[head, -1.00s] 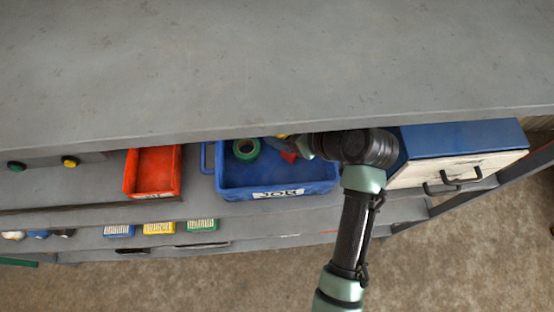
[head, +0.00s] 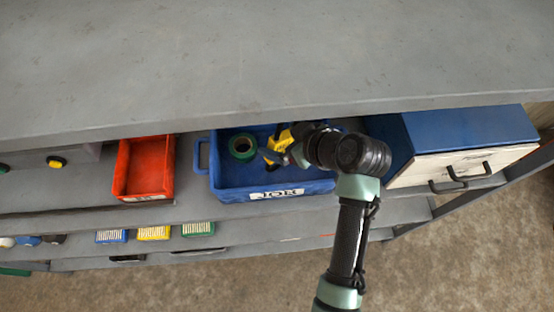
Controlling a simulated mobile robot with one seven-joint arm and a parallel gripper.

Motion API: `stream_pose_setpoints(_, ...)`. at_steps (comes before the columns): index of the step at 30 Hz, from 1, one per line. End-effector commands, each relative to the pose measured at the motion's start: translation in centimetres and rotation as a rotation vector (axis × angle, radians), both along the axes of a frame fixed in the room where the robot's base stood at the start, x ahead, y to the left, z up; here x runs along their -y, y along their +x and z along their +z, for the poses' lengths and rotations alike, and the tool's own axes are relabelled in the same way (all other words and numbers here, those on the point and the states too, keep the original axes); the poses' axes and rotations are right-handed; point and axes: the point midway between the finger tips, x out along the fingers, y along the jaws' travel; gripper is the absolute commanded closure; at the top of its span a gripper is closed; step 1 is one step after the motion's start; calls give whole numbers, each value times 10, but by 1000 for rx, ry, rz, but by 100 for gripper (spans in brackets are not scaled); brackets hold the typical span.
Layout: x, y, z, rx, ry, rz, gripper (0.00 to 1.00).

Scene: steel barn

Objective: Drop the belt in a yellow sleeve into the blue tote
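The blue tote (head: 232,188) sits on the shelf below the grey top, with a white lettered label on its front and a handle at its left. The belt in a yellow sleeve (head: 282,141), yellow with dark parts, shows over the tote's interior, right of the green tape roll. My gripper (head: 287,152) is over the tote, close against the yellow thing. My wrist hides the tote's right part and most of the fingers. I cannot tell whether the fingers hold the belt or whether it touches the tote floor.
A green tape roll (head: 243,146) lies in the tote. A red bin (head: 146,168) stands left of it, and a blue drawer box (head: 468,131) stands right. The grey top (head: 270,60) overhangs the shelf closely. Small coloured boxes (head: 154,233) sit on a lower shelf.

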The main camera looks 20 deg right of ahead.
Motion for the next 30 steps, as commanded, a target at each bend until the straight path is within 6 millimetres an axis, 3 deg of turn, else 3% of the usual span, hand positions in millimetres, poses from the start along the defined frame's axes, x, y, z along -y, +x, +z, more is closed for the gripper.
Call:
stream_pose_setpoints(8, 5, -12, 12, 2, -1, -1, 0)
stream_pose_setpoints(21, 27, -72, 76, 2, -3, -1, 0)
stream_pose_setpoints(30, 31, -86, 92, 0, -1, 0, 0)
